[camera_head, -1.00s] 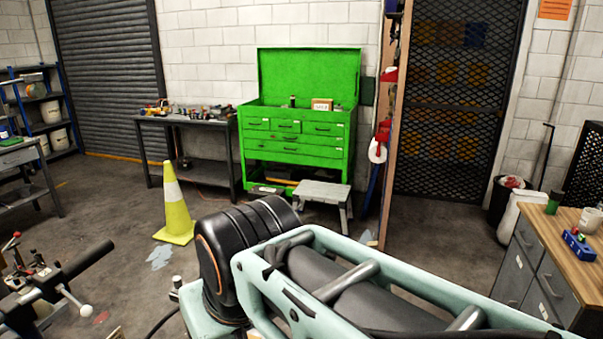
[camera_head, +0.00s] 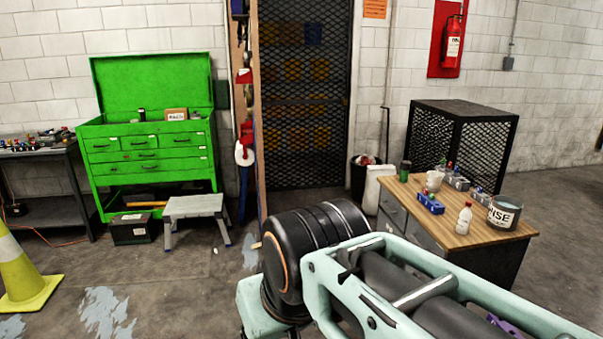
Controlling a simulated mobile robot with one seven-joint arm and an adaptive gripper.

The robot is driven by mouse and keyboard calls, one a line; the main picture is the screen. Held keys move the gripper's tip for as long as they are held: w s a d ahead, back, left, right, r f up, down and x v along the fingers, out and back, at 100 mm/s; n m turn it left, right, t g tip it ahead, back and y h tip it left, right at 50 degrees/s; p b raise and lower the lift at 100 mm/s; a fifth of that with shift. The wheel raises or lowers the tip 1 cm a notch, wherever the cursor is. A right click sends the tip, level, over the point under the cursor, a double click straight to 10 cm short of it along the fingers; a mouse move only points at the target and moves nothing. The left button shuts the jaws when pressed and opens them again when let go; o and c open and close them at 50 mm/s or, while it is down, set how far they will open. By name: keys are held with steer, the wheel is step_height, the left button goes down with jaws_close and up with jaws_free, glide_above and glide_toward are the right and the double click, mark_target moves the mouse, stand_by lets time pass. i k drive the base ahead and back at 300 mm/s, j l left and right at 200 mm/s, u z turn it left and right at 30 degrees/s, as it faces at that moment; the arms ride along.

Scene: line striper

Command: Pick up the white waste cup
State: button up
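A small white cup (camera_head: 434,181) stands on the wooden top of a grey drawer bench (camera_head: 470,221) at the right. It is near the back left part of the top, behind a blue block-like item, and looks upright. Whether it is marked as waste is too small to tell. My gripper is not in view. Parts of what appears to be my own arm cross the lower middle and right of the picture, in front of the bench.
The bench also holds a green cup (camera_head: 405,171), blue items (camera_head: 430,203), a white bottle (camera_head: 464,218) and a labelled grey tin (camera_head: 504,213). A black mesh cage (camera_head: 462,135) stands behind. A grey step stool (camera_head: 195,208) and yellow cone (camera_head: 24,270) are left; floor between is open.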

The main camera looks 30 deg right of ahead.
mark_target(435, 178)
steer(key=z, duration=2.35)
steer(key=i+j+z, duration=0.25)
steer(key=z, duration=0.15)
steer(key=i+j+z, duration=0.2)
steer(key=z, duration=0.15)
steer(key=i+j+z, duration=0.15)
steer(key=j, duration=0.2)
steer(key=i+j+z, duration=0.15)
steer(key=j, duration=0.25)
steer(key=j+z, duration=0.15)
steer(key=j, duration=0.25)
steer(key=i+j+z, duration=0.15)
steer(key=j, duration=0.25)
steer(key=i+j, duration=0.1)
steer(key=j, duration=0.4)
steer(key=i+j, duration=0.1)
steer(key=j, duration=0.45)
steer(key=i+j, duration=0.1)
steer(key=j, duration=0.4)
steer(key=z, duration=0.05)
